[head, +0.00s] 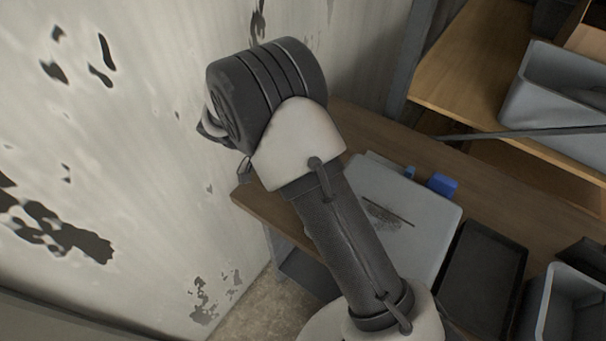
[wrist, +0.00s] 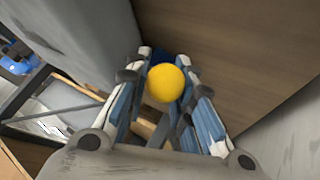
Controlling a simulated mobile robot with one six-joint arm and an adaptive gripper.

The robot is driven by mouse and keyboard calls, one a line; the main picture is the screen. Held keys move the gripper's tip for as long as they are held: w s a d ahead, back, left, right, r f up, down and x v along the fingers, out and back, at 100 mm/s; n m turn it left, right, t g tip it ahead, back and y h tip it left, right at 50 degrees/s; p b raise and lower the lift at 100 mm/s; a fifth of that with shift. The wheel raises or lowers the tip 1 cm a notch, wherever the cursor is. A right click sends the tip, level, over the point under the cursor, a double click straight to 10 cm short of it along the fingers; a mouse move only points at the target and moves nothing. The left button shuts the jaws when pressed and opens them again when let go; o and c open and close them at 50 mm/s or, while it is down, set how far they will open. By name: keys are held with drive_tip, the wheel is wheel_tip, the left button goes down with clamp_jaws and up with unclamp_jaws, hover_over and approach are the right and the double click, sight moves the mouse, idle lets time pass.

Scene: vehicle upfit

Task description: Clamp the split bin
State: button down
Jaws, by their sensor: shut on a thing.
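In the wrist view my gripper (wrist: 164,60) has its two blue-and-white fingers closed around a round yellow thing (wrist: 165,83). A dark blue part shows behind it near the fingertips; I cannot tell whether it belongs to the same thing. The gripper is hidden behind my arm in the head view. A grey bin (head: 553,100) stands on the wooden shelf at the upper right, and another grey bin (head: 541,306) is cut off at the lower right. I cannot see a split in either one.
A wooden bench (head: 365,135) runs behind my arm. It carries a light grey slotted panel (head: 432,215), a small blue block (head: 442,184) and a black tray (head: 480,275). A stained wall (head: 130,160) stands close on the left. A dark bar (head: 530,133) crosses before the shelf.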

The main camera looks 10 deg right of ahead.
drive_tip(key=f+h+b, duration=0.1)
drive_tip(key=b, duration=0.1)
drive_tip(key=f+h+b, duration=0.1)
drive_tip(key=f+b, duration=0.1)
drive_tip(key=shift+s+a, duration=0.15)
drive_tip(key=shift+a, duration=0.2)
drive_tip(key=f+h+b, duration=0.1)
drive_tip(key=h+b, duration=0.1)
drive_tip(key=shift+f+t+b, duration=0.15)
drive_tip(key=shift+t+b, duration=0.15)
drive_tip(key=shift+b, duration=0.05)
drive_tip(key=c, duration=1.4)
unclamp_jaws()
drive_tip(key=shift+o, duration=0.2)
wheel_tip(320, 180, up, 10)
drive_tip(key=shift+r, duration=0.1)
drive_tip(key=shift+c, duration=0.5)
